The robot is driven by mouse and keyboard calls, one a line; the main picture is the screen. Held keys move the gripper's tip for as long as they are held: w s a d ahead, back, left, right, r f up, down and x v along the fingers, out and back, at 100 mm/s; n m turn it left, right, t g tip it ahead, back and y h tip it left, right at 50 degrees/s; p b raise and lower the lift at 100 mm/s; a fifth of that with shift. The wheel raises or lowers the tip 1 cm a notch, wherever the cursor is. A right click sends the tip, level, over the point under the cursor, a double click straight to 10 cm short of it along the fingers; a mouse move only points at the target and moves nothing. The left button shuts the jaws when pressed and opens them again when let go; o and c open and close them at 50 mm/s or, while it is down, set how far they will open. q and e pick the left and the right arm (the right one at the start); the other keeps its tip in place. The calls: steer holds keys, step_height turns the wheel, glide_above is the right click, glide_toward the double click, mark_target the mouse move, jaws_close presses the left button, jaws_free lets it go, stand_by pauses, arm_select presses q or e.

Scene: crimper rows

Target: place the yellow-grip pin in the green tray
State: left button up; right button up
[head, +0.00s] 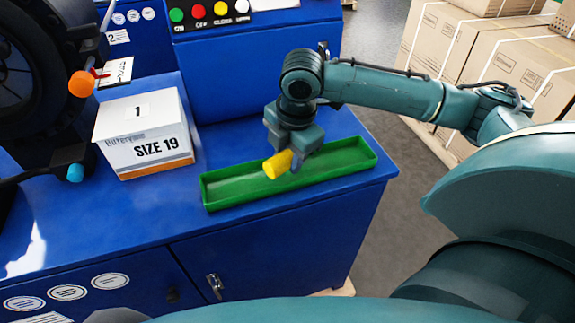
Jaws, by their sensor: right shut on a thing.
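The yellow-grip pin (278,164) shows as a yellow grip over the green tray (240,193). The rest of the pin is hidden by my gripper. The long, shallow green tray lies on the blue cabinet top near its front right edge. My right gripper (290,158) is over the tray and shut on the pin. I cannot tell whether the pin touches the tray. The visible tray floor on the left is empty. My left gripper is not in view.
A white SIZE 19 box (145,135) stands left of the tray on the blue cabinet (285,255). A black round machine (35,85) with an orange knob (82,84) and a light-blue knob (75,173) is at the left. Cartons (495,75) stand at the right.

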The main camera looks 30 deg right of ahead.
mark_target(288, 166)
step_height(288, 166, down, 3)
steer(key=shift+r, duration=0.1)
steer(key=shift+f, duration=0.25)
steer(key=o, duration=0.9)
steer(key=shift+o, duration=0.2)
steer(key=r, duration=0.4)
steer(key=s+r, duration=0.1)
steer(key=r, duration=0.3)
steer(key=r+p, duration=0.1)
steer(key=r, duration=0.3)
steer(key=shift+s+d, duration=0.2)
steer(key=shift+s, duration=0.15)
steer(key=shift+f, duration=0.1)
